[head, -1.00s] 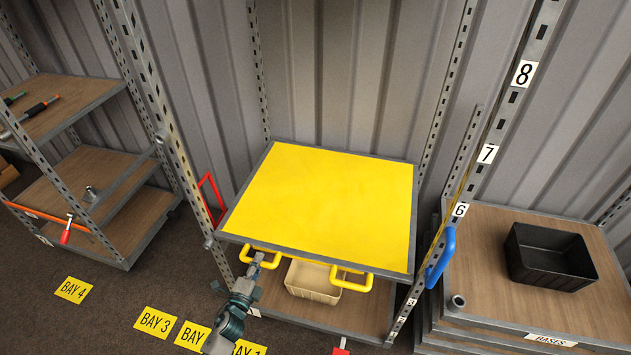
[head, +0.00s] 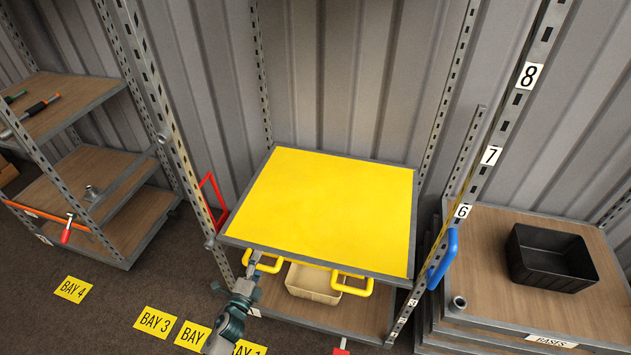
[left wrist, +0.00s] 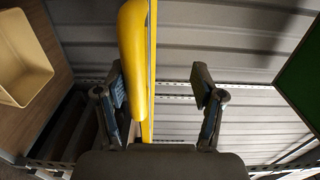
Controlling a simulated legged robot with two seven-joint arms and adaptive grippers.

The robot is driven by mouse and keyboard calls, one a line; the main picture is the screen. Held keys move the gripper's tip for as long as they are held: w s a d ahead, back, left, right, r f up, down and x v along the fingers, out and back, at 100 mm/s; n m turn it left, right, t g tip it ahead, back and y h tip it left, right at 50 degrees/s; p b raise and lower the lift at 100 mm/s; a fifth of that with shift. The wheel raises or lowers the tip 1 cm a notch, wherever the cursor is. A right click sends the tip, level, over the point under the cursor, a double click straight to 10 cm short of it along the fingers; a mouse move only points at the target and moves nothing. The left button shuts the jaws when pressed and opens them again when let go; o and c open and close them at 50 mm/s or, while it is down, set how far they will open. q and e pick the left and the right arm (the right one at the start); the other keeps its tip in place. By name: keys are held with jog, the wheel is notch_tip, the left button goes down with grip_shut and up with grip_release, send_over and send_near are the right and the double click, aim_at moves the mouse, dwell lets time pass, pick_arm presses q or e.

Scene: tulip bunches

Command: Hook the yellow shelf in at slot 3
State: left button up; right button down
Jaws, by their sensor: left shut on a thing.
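The yellow shelf (head: 325,205) has a grey rim and two yellow front handles. It lies roughly level between the rack's left upright (head: 165,125) and numbered right upright (head: 500,125), above the lower wooden shelf. My left gripper (head: 251,268) is shut on the left yellow handle (head: 270,268), at the shelf's front. In the left wrist view the handle (left wrist: 133,60) runs between the fingers, nearer the left one. Labels 6, 7 and 8 read clearly; lower ones are small, and slot 3's fit with the shelf cannot be told. My right gripper is out of view.
A cream bin (head: 313,283) stands on the lower wooden shelf below. A red handle (head: 213,200) is at the left upright, a blue handle (head: 442,260) at the right. A black bin (head: 550,257) stands on stacked bases at right. Another rack (head: 75,185) stands left.

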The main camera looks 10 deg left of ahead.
pick_arm(q)
jog(key=s+p, duration=0.1)
jog(key=s, duration=0.7)
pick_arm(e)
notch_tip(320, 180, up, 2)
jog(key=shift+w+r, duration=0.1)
pick_arm(q)
jog(key=shift+a, duration=0.1)
